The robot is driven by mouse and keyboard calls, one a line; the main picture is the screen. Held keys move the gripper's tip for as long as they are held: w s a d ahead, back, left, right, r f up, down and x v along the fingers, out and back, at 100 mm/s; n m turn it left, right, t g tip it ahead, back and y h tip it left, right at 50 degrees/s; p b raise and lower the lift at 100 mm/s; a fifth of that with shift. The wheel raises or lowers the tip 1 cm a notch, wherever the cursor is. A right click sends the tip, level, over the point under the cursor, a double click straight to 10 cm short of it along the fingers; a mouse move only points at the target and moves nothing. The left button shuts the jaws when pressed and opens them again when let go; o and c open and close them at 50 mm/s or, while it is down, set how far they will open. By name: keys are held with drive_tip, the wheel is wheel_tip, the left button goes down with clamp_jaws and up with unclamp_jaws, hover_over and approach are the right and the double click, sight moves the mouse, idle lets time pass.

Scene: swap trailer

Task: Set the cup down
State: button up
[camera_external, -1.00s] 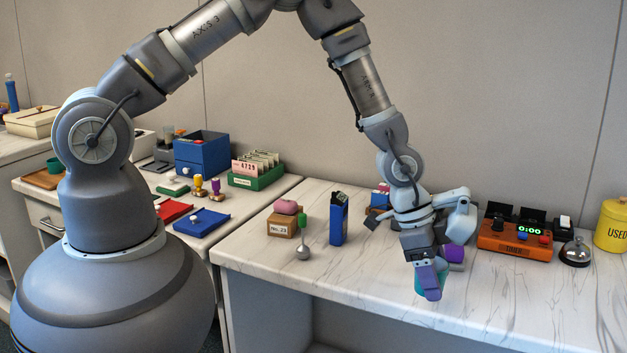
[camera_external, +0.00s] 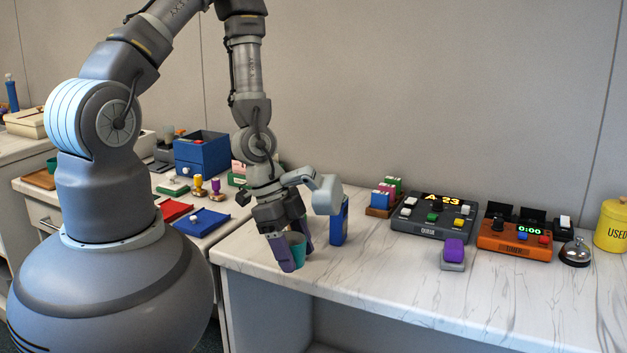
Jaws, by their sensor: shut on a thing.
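A teal cup (camera_external: 297,252) is between the purple fingers of my gripper (camera_external: 296,256), which is shut on it. The cup is upright, low at the left part of the marble-patterned counter (camera_external: 370,277). I cannot tell whether its bottom touches the counter. The near finger covers part of the cup's left side.
A blue box (camera_external: 338,222) stands just right of my gripper. Further right are a purple-topped button (camera_external: 453,252), a dark panel reading A 23 (camera_external: 432,217), an orange timer (camera_external: 515,236), a bell (camera_external: 575,252) and a yellow canister (camera_external: 611,226). The counter's middle front is clear.

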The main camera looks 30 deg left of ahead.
drive_tip(key=b, duration=0.3)
hover_over(367, 269)
drive_tip(key=a, duration=0.2)
drive_tip(key=shift+s+d+f, duration=0.2)
drive_tip(key=shift+f, duration=0.6)
drive_tip(key=shift+w+d+f+b, duration=0.1)
drive_tip(key=shift+w+f+b, duration=0.1)
drive_tip(key=shift+f+b, duration=1.3)
drive_tip(key=shift+f+p, duration=0.2)
drive_tip(key=shift+p, duration=0.1)
drive_tip(key=shift+f, duration=0.15)
drive_tip(key=o, duration=1.1)
drive_tip(key=p+v, duration=0.5)
drive_tip(key=v, duration=0.7)
